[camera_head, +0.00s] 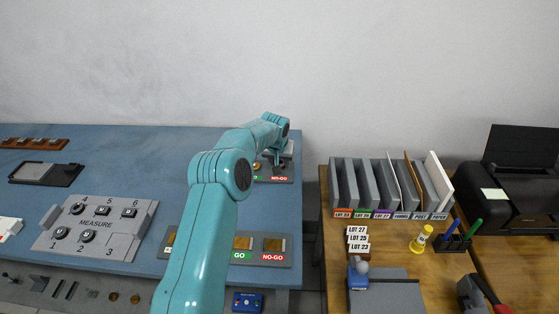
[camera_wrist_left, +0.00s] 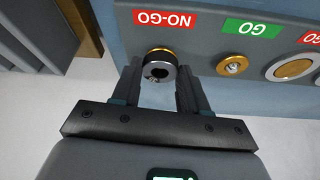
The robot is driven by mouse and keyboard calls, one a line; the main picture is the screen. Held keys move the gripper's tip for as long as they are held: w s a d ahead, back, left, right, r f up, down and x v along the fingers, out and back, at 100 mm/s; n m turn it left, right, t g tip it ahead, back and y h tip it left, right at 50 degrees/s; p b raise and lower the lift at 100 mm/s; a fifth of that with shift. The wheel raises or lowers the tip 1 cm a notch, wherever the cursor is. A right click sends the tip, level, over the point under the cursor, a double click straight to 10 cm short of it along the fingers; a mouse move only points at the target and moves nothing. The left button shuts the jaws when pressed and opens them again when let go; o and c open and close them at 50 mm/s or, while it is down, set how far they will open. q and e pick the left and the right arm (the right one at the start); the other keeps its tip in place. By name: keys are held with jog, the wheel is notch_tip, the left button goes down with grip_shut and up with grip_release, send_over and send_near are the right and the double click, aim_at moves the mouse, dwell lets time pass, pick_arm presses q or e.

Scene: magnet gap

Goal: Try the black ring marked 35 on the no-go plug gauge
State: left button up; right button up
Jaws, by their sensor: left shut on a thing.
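My left gripper (camera_wrist_left: 158,85) is shut on a dark ring (camera_wrist_left: 158,73) with a bright end face, seen in the left wrist view. Any number on the ring is not readable. The ring is right at the no-go plug gauge, beside the red NO-GO label (camera_wrist_left: 165,20); gold shows just behind it. I cannot tell whether the ring is around the plug or only against its end. The gold GO plug (camera_wrist_left: 232,66) stands apart to the right. In the head view my left gripper (camera_head: 279,160) reaches the back gauge block (camera_head: 262,179), hiding part of it.
A grey MEASURE board (camera_head: 125,238) holds several dark rings; position 3 looks empty. Another GO/NO-GO block (camera_head: 263,260) lies at the front table edge. A gap separates the blue table (camera_head: 150,150) from the wooden desk (camera_head: 395,262) with files and a printer (camera_head: 515,185).

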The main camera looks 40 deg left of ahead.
pick_arm(q)
jog(key=shift+f+b, duration=0.35)
jog(key=shift+b, duration=0.05)
dwell(0.7)
jog(key=o, duration=1.2)
jog(key=c, duration=0.5)
jog(key=shift+r+p, duration=1.35)
jog(key=shift+r, duration=0.9)
jog(key=o, duration=0.6)
jog(key=shift+c, duration=0.2)
